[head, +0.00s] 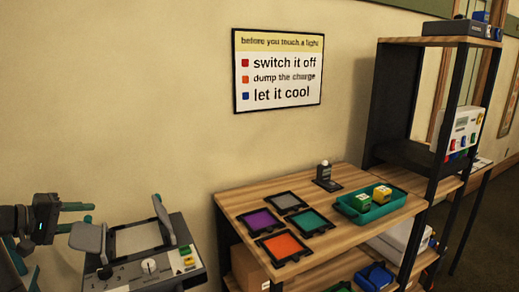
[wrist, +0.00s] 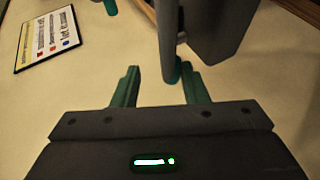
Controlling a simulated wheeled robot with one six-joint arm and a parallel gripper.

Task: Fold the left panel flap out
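The control panel (head: 140,270) stands at the lower left in the head view, with a pale plate framed by two grey flaps. Its left flap (head: 88,238) leans outward to the left; the right flap (head: 164,220) stands up with a teal tab on top. My gripper (head: 80,217) is just left of the left flap, fingers pointing right. In the wrist view my gripper (wrist: 160,72) is open. The left flap (wrist: 222,28) appears dark at the top, and its teal tab (wrist: 174,72) shows between the fingers, close to the right one. I cannot tell whether they touch.
A wooden shelf (head: 245,200) to the right holds coloured square tiles and a teal tray (head: 352,213) with two blocks. A tall dark rack stands at far right. A sign (head: 278,70) hangs on the wall behind. The wall area above the panel is clear.

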